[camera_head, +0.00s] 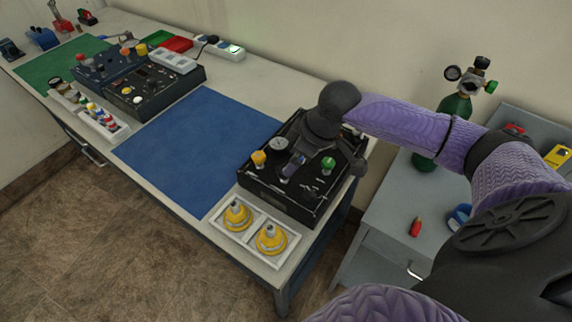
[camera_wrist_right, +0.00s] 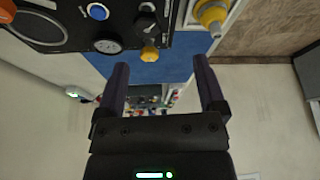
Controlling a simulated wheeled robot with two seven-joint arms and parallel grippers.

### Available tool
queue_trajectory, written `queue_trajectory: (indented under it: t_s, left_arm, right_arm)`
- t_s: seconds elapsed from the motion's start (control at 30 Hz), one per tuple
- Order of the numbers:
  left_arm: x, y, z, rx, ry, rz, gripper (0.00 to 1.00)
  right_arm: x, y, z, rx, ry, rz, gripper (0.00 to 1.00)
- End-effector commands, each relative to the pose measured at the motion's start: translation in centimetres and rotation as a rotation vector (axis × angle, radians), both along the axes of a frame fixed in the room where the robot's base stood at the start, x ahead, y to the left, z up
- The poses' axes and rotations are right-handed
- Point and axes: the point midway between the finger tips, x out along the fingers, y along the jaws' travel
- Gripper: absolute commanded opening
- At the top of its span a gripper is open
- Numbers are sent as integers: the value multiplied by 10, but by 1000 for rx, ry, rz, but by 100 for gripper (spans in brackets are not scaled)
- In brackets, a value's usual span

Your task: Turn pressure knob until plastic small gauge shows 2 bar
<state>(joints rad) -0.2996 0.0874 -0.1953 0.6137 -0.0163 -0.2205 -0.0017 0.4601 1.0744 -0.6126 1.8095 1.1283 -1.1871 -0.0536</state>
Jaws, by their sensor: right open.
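The black trainer panel (camera_head: 312,195) sits at the near end of the workbench. On it are a small round gauge (camera_head: 281,143), a yellow knob (camera_head: 259,158) and a green knob (camera_head: 328,163). Which knob is the pressure knob is not clear. The right wrist view also shows the small gauge (camera_wrist_right: 108,45) and the yellow knob (camera_wrist_right: 150,53); the reading is too small to tell. My right gripper (camera_wrist_right: 160,76) is open and empty, with its fingers apart above the panel. My arm hides part of the panel's back. My left gripper is not in view.
A white tray with two yellow fittings (camera_head: 270,239) stands in front of the panel. A blue mat (camera_head: 200,145) lies beside it. A green cylinder (camera_head: 454,108) with a regulator stands near a grey side cabinet (camera_head: 385,225). Other equipment fills the bench's far end.

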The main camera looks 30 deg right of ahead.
Motion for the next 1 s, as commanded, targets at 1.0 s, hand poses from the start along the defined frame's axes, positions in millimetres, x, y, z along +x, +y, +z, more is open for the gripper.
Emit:
queue_trajectory:
  t_s: [1.0]
  left_arm:
    - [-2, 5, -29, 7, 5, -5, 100]
  right_arm:
    - [40, 2, -80, 7, -11, -41, 59]
